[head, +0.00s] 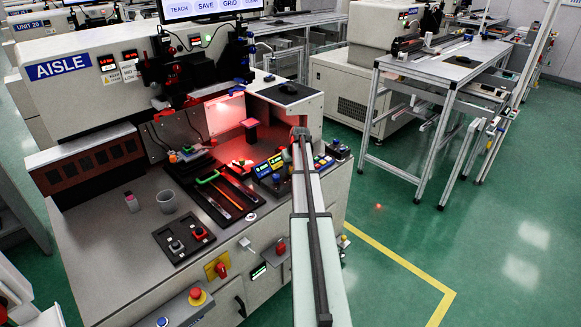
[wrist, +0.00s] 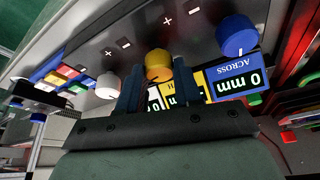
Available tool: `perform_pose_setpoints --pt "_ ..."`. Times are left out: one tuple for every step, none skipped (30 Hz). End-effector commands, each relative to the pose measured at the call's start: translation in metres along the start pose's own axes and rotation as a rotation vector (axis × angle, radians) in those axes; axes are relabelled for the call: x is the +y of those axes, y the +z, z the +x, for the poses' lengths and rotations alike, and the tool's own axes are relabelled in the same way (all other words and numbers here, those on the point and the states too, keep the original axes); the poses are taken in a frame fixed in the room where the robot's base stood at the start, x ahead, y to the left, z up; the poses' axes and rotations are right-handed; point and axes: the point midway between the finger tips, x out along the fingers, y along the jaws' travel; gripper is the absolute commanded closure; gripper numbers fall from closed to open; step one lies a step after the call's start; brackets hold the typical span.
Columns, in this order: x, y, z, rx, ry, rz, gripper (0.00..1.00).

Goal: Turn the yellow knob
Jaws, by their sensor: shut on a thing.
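The yellow knob (wrist: 158,62) is on the grey control panel in the wrist view, with a plus and a minus mark beside it. My gripper (wrist: 157,78) has its two dark fingers on either side of the knob and is shut on it. The fingers hide parts of the knob's sides. In the head view my arm (head: 312,215) reaches over the machine's panel, and I cannot make out the yellow knob there.
A blue knob (wrist: 237,35) sits right of the yellow one, above a blue ACROSS display (wrist: 236,82). A white knob (wrist: 107,86) sits to the left, near coloured buttons (wrist: 68,74). In the head view, a grey cup (head: 167,200) stands on the worktop.

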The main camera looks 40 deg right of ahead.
Motion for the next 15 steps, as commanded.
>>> perform_pose_setpoints --pt "0.0000 0.0000 -0.0001 0.000 0.000 0.000 0.91" --pt "0.0000 0.0000 -0.0001 0.000 0.000 0.000 0.94" --pt "-0.0001 0.0000 -0.0001 0.000 0.000 0.000 0.96" --pt "0.0000 0.0000 -0.0001 0.000 0.000 0.000 0.96" --pt "0.0000 0.0000 -0.0001 0.000 -0.001 -0.001 0.96" --pt "0.0001 0.0000 -0.0001 0.000 -0.001 -0.003 0.96" --pt "0.0001 0.0000 -0.0001 0.000 -0.003 -0.005 0.96" --pt "0.0002 -0.0001 -0.0001 0.000 -0.004 -0.009 0.96" --pt "0.0004 -0.0001 -0.0001 0.000 -0.007 -0.017 0.96" --pt "0.0006 -0.0002 -0.0001 0.000 -0.010 -0.024 0.96" --pt "0.0008 -0.0001 -0.0001 0.000 -0.013 -0.032 0.96" --pt "0.0011 -0.0002 -0.0001 0.000 -0.019 -0.047 0.96" --pt "0.0013 -0.0002 0.0000 0.000 -0.025 -0.059 0.96" --pt "0.0014 -0.0002 0.0000 0.000 -0.031 -0.074 0.96" --pt "0.0016 -0.0002 0.0000 0.000 -0.040 -0.094 0.96"
